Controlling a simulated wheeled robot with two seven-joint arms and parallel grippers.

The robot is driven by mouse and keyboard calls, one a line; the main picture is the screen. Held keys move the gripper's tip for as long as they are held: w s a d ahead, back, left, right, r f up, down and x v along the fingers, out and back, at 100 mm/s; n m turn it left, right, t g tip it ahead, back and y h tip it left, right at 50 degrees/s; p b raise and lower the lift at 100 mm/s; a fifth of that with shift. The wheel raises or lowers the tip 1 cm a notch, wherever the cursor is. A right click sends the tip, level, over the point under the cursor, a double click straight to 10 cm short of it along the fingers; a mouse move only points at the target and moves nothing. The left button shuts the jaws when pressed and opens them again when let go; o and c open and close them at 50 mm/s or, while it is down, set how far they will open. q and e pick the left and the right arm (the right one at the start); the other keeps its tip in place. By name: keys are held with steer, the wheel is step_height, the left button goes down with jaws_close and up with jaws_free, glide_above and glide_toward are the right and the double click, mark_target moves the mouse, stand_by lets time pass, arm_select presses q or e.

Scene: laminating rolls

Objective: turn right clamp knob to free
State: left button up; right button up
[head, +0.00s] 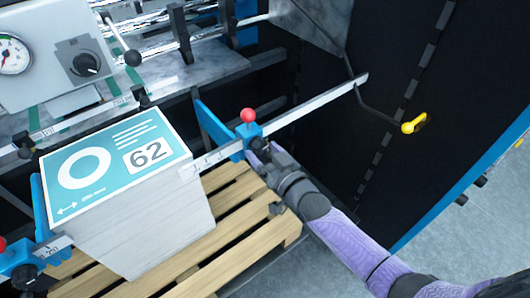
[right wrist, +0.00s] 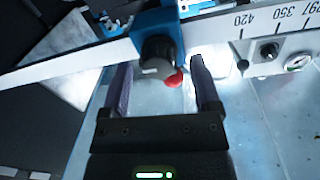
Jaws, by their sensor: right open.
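The right clamp (head: 253,130) is a blue block on a white ruled bar, with a red ball on top. Its round grey-black knob (right wrist: 158,57) shows in the right wrist view, just ahead of my fingertips and roughly centred between them; the red ball (right wrist: 174,80) shows beside it. My right gripper (head: 264,152) is at the clamp's near side and hides the knob in the head view. In the right wrist view its purple fingers (right wrist: 161,75) are open, apart on either side. I cannot tell whether they touch the knob. My left gripper is not in view.
A stack of printed sheets (head: 150,225) stands on a wooden pallet (head: 235,250), left of my right arm. A left clamp (head: 22,272) sits at the lower left. A yellow-handled lever (head: 413,127) is on the dark panel to the right. A gauge and switch panel (head: 50,50) is upper left.

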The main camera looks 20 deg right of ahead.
steer(key=c, duration=0.4)
jaws_close()
